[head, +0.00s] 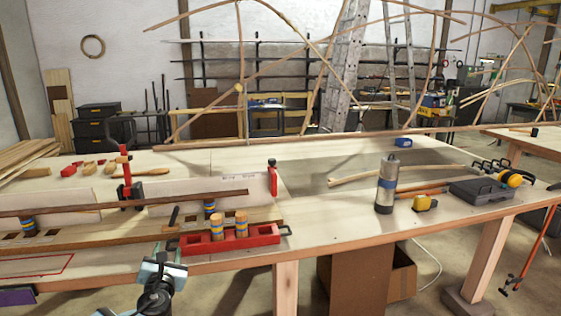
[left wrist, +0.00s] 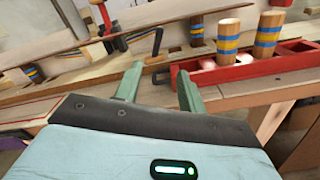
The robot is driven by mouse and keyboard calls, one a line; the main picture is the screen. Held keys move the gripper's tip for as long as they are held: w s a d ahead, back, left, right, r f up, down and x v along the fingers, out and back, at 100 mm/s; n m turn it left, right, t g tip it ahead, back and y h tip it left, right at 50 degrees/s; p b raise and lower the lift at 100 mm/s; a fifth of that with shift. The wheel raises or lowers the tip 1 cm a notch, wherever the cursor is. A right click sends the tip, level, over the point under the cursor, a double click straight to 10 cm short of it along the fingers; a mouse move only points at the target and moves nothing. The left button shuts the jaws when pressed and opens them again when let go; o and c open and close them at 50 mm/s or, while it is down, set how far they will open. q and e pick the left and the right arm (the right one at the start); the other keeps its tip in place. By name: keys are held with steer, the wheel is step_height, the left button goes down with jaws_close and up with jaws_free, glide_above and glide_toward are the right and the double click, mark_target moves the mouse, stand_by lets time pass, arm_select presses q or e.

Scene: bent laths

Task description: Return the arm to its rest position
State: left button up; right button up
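My left gripper (head: 166,257) shows at the lower middle-left of the head view, in front of the workbench's near edge. In the left wrist view its two green fingers (left wrist: 156,88) stand apart with nothing between them. Just beyond it on the bench is a red tray (head: 262,237) with black end handles, holding wooden pegs (head: 241,224) with blue and yellow bands. The tray also shows at the right of the left wrist view (left wrist: 257,67). My right gripper is in neither view.
The workbench (head: 330,222) carries a long dark lath (head: 120,203) on banded pegs, red clamps (head: 125,177), a metal flask (head: 386,185), a yellow tape measure (head: 425,203) and a dark case (head: 482,191). A cardboard box (head: 402,275) stands beneath. Open floor lies in front of the bench.

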arm_select(q)
steer(key=s+d+f+n+g+h, duration=0.2)
steer(key=s+d+f+n, duration=0.25)
steer(key=s+f, duration=0.35)
steer(key=s+d+f+n+g+h, duration=0.2)
steer(key=s+d+f+n, duration=0.2)
steer(key=s+f+n, duration=0.3)
steer(key=s+d+f+n+g+h, duration=0.15)
steer(key=s+d+f+n, duration=0.35)
steer(key=s+f, duration=0.5)
steer(key=s+a+f+n+g, duration=0.1)
steer(key=s+n, duration=0.9)
steer(key=s, duration=0.3)
steer(key=s+a+f+n+g, duration=0.1)
steer(key=s+a+n+g, duration=0.1)
steer(key=s+n, duration=0.8)
steer(key=s, duration=0.3)
steer(key=shift+s+f, duration=0.25)
steer(key=shift+f, duration=0.15)
